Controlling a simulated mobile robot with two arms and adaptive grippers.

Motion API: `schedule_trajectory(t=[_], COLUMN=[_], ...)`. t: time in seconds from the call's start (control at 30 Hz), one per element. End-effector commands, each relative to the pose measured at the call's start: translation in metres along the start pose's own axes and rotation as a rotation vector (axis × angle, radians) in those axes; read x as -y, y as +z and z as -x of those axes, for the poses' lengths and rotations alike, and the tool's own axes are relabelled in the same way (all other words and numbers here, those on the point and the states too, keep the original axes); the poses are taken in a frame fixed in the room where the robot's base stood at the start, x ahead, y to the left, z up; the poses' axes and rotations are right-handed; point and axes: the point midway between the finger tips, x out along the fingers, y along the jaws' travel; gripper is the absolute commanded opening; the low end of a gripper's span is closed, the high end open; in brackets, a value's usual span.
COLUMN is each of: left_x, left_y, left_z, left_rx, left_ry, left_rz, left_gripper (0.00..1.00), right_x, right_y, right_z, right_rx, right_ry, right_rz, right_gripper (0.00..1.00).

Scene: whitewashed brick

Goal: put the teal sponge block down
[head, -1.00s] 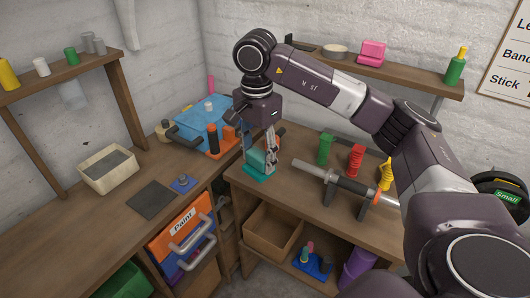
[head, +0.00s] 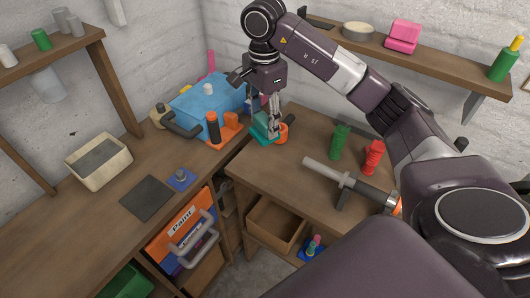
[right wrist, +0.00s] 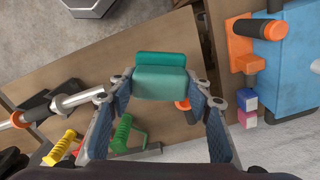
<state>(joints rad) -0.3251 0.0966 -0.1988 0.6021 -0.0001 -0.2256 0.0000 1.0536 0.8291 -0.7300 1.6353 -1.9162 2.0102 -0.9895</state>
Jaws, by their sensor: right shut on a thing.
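The teal sponge block (head: 262,127) is at the back left of the right-hand bench in the head view. In the right wrist view the teal sponge block (right wrist: 160,84) sits between my fingers, with a darker teal strip along its far side. My right gripper (head: 273,133) comes down from above and is shut on the block; its fingers flank it in the wrist view (right wrist: 160,95). I cannot tell whether the block's underside touches the bench. My left gripper is not in view.
An orange round thing (head: 282,134) is close beside the block. A blue box (head: 205,100) is left, on the other bench. The bench front (head: 275,170) is clear.

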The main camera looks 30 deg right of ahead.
Motion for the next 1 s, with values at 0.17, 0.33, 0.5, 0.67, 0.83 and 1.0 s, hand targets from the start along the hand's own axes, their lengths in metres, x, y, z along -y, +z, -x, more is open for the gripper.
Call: schedule_trajectory(t=[0.17,0.33,0.5,0.67,0.83,1.0], left_x=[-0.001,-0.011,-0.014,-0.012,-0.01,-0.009], left_y=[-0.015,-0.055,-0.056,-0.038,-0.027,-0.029], left_z=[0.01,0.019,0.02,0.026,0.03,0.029], left_rx=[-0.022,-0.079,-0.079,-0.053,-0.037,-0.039], left_ry=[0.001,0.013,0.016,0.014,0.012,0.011], left_rz=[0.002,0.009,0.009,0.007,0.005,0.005], left_gripper=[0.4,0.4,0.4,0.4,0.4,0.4], right_x=[-0.003,-0.001,0.0,-0.001,0.0,0.0], right_y=[0.0,0.0,0.0,0.001,0.0,-0.001], right_z=[-0.044,-0.075,-0.087,-0.105,-0.123,-0.123], right_rx=[0.0,0.001,0.0,0.002,0.0,-0.001], right_ry=[0.008,0.003,0.001,0.004,0.0,-0.001], right_rz=[-0.001,-0.001,-0.002,-0.001,-0.001,0.0], right_gripper=[0.26,0.26,0.26,0.26,0.26,0.26])
